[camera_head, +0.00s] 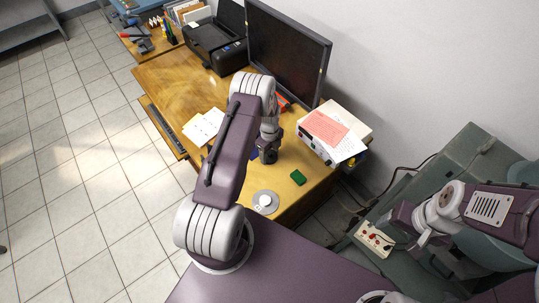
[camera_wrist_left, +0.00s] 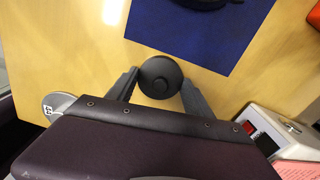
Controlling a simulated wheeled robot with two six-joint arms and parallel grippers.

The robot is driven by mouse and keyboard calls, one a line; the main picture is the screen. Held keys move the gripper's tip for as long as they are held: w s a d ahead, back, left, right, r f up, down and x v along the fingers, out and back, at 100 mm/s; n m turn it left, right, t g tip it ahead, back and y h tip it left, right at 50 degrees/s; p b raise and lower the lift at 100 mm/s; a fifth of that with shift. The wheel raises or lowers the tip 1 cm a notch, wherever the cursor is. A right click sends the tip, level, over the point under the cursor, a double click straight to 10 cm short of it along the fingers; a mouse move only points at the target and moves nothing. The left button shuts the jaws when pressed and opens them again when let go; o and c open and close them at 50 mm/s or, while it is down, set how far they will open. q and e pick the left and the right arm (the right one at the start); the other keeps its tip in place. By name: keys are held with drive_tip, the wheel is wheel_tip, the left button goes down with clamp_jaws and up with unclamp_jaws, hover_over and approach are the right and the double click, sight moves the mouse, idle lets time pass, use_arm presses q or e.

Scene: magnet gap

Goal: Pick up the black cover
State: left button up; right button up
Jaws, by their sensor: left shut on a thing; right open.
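The black cover (camera_wrist_left: 160,78) is a round dark disc with a small knob in its middle, seen from above in the left wrist view. My left gripper (camera_wrist_left: 158,92) has a finger on each side of the disc and is shut on it. In the head view my left gripper (camera_head: 267,156) is over the wooden desk, and the cover cannot be made out there. My right gripper (camera_head: 424,242) is open and empty at the right, near the grey-green machine.
A blue mat (camera_wrist_left: 190,42) with a dark object at its far edge lies on the desk (camera_head: 165,75). A white device with papers (camera_head: 333,135), a monitor (camera_head: 285,50) and a printer (camera_head: 217,45) stand behind.

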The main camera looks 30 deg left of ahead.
sight(270, 153)
use_arm(q)
drive_tip(key=shift+r, duration=0.55)
wheel_tip(270, 153, up, 3)
drive_tip(key=shift+r+b, duration=0.1)
drive_tip(key=shift+b, duration=0.35)
drive_tip(key=s+d+r, duration=0.5)
drive_tip(key=d+r, duration=0.1)
drive_tip(key=d, duration=0.4)
drive_tip(key=shift+s+d+r+b, duration=0.15)
drive_tip(key=shift+d+r+b, duration=0.1)
drive_tip(key=shift+r+b, duration=0.15)
